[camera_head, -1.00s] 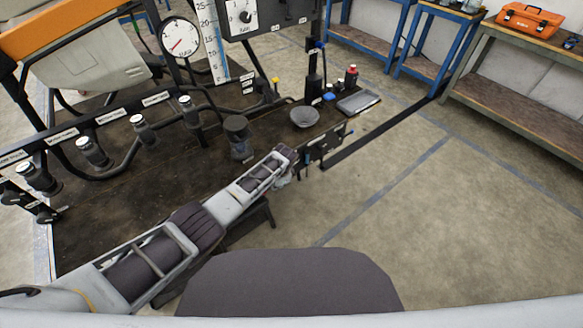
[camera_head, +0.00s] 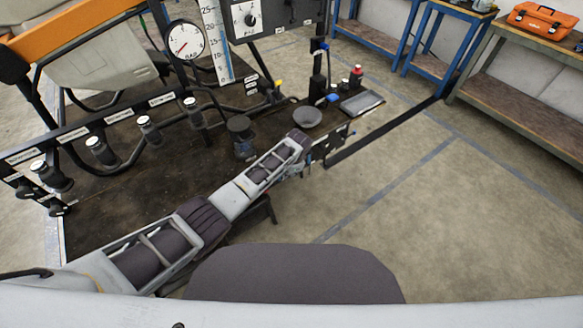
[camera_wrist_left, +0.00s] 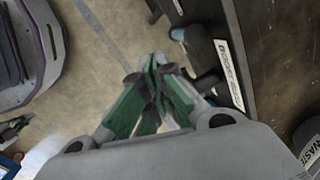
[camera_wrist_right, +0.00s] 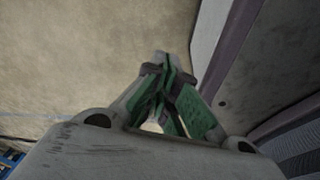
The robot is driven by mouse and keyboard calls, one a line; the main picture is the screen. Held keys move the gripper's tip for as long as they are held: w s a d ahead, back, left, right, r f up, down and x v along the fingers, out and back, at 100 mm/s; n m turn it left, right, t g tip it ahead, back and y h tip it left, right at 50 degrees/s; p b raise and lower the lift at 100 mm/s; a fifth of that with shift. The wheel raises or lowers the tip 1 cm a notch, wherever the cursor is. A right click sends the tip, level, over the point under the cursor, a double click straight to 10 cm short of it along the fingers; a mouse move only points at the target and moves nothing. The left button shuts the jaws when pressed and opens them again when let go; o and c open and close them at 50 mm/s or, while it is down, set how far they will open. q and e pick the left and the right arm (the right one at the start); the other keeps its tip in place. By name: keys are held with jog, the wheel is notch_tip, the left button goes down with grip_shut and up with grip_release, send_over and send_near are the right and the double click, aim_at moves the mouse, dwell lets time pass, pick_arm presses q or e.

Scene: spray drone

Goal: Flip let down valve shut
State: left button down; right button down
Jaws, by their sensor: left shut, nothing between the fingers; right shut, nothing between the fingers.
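The let down valve cannot be picked out for sure, as the labels are too small or blurred. Black valves with pale caps (camera_head: 148,128) line the pipe on the rig in the head view. A small yellow handle (camera_head: 278,84) and a blue handle (camera_head: 331,98) stand farther along. My left arm reaches to the rig's front edge; its gripper is mostly hidden there. In the left wrist view my left gripper (camera_wrist_left: 160,65) is shut and empty, beside a blue-grey handle-like part (camera_wrist_left: 205,82) near a white label (camera_wrist_left: 229,72). My right gripper (camera_wrist_right: 163,62) is shut and empty over bare floor.
A grey bowl (camera_head: 307,117), a dark canister (camera_head: 241,132) and a flat tray (camera_head: 362,103) sit on the rig deck. A pressure gauge (camera_head: 186,41) stands behind. Workbenches (camera_head: 520,82) line the far right. The floor between is clear.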

pick_arm(q)
jog(key=v, duration=0.3)
jog(key=shift+w+d, duration=0.15)
jog(key=shift+d, duration=0.05)
pick_arm(e)
jog(key=shift+s+d, duration=0.7)
jog(key=shift+s, duration=0.15)
jog(key=shift+w, duration=0.15)
